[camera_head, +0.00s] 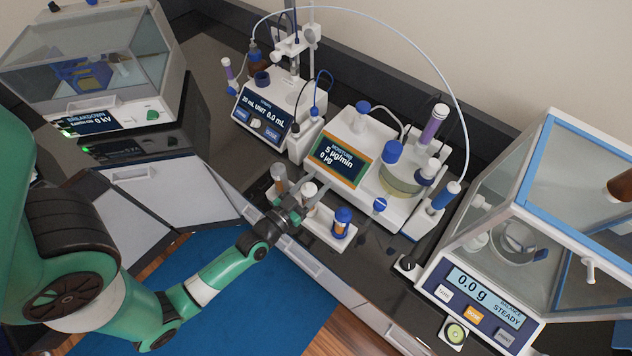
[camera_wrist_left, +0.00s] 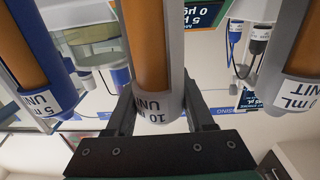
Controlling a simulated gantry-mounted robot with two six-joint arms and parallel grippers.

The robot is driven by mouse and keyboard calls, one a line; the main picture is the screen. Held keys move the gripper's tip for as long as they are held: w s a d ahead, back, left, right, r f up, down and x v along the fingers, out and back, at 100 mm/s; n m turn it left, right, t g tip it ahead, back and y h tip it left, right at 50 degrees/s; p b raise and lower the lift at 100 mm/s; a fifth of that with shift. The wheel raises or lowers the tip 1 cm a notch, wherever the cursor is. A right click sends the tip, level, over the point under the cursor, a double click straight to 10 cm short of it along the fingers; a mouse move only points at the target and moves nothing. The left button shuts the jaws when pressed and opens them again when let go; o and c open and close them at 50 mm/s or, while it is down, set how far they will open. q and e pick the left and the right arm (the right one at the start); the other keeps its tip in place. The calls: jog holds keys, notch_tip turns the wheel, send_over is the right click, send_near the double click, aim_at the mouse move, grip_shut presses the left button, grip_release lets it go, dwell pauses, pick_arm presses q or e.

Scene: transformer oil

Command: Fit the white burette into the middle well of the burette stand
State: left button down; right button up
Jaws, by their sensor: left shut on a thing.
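The white burette (camera_head: 309,188) stands upright in the middle of a row of three. It also fills the centre of the left wrist view (camera_wrist_left: 150,50), with an amber body, a pale sleeve and a "10" label. My left gripper (camera_head: 307,200) is shut on it, with one finger on each side. The white burette stand (camera_head: 319,229) is below, partly covered by the gripper. Whether the burette's foot is fully seated in the middle well is hidden. My right gripper is not in view.
A grey burette (camera_head: 279,178) stands close on the left and a blue burette (camera_head: 342,222) close on the right. The moisture meter (camera_head: 337,159) is right behind. A titration unit (camera_head: 262,117) stands back left and a glass-sided balance (camera_head: 478,300) at right.

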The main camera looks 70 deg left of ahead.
pick_arm(q)
jog(key=shift+f, duration=0.35)
jog(key=shift+c, duration=1)
grip_release()
jog(key=v, duration=1.1)
jog(key=shift+s+p, duration=0.3)
